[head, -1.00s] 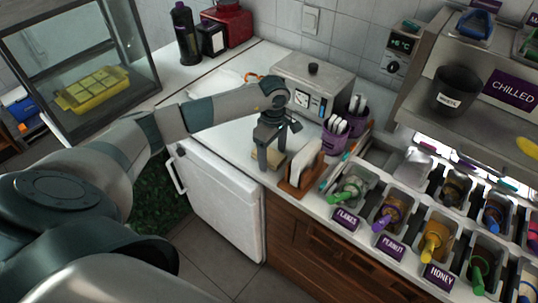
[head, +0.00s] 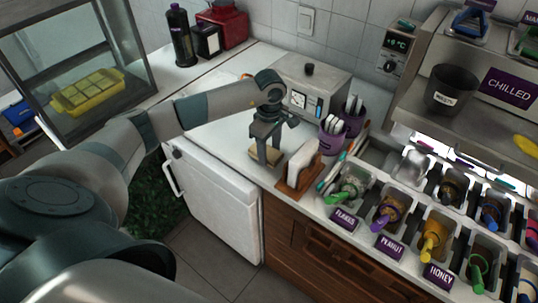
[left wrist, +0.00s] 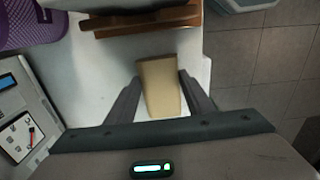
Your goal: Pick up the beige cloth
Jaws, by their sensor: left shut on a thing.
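The beige cloth (left wrist: 159,88) is between the two fingers of my left gripper (left wrist: 158,84) in the left wrist view. In the head view, my left gripper (head: 265,155) points down over the white counter, shut on the cloth. Only a small part of the cloth (head: 257,157) shows there, at the fingertips; the fingers hide the rest. I cannot tell whether the cloth is touching the counter. My right gripper is not in view.
A wooden holder with white napkins (head: 300,168) stands close to the right of my left gripper. A grey appliance (head: 311,90) and purple cups (head: 332,136) are behind. Topping bins line the right side. The white counter (head: 228,131) is clear to the left.

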